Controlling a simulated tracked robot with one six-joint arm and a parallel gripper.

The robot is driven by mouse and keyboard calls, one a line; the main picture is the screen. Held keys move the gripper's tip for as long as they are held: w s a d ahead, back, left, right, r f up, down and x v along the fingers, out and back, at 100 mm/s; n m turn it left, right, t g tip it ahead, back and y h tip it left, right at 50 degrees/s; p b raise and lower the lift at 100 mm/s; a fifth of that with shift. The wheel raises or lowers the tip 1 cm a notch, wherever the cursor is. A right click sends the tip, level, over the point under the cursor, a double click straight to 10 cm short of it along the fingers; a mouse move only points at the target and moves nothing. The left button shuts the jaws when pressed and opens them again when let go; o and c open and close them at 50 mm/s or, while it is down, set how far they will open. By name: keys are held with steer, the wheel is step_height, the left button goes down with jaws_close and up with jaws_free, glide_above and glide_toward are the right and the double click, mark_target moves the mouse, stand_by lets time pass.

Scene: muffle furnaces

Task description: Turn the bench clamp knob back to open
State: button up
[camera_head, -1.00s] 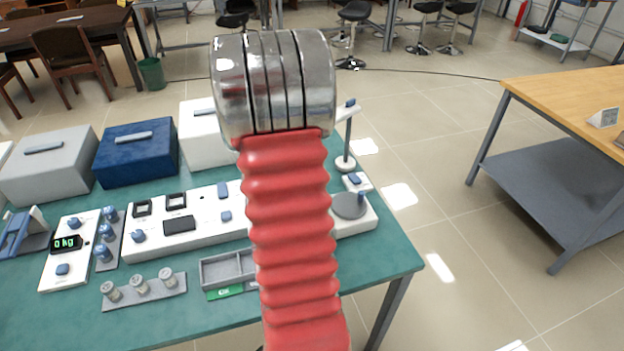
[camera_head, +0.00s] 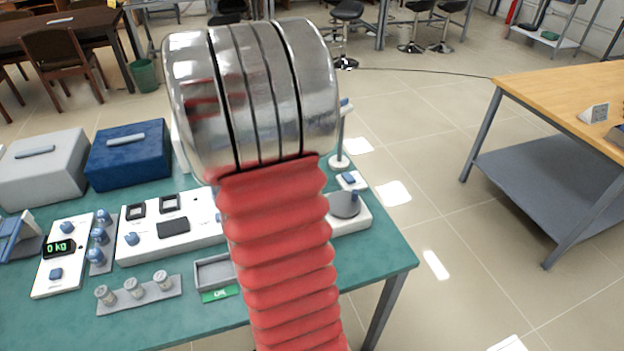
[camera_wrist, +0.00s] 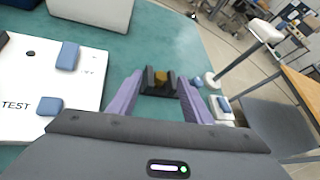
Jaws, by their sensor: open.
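In the wrist view, a small dark two-jawed piece with a brown block between its jaws, seemingly the bench clamp (camera_wrist: 161,82), stands on the green bench top. A blue knob (camera_wrist: 197,83) shows just right of it, probably the clamp's knob. My gripper (camera_wrist: 160,77) has its two purple fingers spread apart, with the clamp seen between their tips and the knob beyond the right finger. I cannot tell whether the fingers touch anything. In the head view my red and metal arm hides the clamp and gripper.
The green bench (camera_head: 365,275) carries a white control panel (camera_head: 195,238), a scale (camera_head: 63,255), a grey tray (camera_head: 213,271) and a blue furnace (camera_head: 130,155). Right of the clamp stand a lamp post (camera_wrist: 240,58) and a switch box (camera_wrist: 223,106).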

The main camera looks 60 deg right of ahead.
steer(key=w+a+r+n+t+y, duration=0.1)
steer(key=w+a+r+n+y, duration=0.2)
steer(key=a+n, duration=0.45)
steer(key=w+a+r+n+t+y, duration=0.1)
steer(key=w+a+r+n+y, duration=0.15)
steer(key=a+n, duration=0.55)
steer(key=w+a+r+n+t+y, duration=0.2)
steer(key=w+a+r+n, duration=0.15)
steer(key=a+n, duration=0.45)
steer(key=s+a+r+n+g+y, duration=0.2)
steer(key=s+a+r+n, duration=0.1)
steer(key=s+a+n, duration=0.4)
steer(key=s+a+r+n+g+y, duration=0.1)
steer(key=s+a+r+n, duration=0.2)
steer(key=s+a+n, duration=0.4)
steer(key=a+n, duration=0.4)
steer(key=n, duration=0.3)
steer(key=shift+n+g+y, duration=0.35)
steer(key=shift+g, duration=0.05)
steer(key=shift+c, duration=0.7)
steer(key=shift+c, duration=1.1)
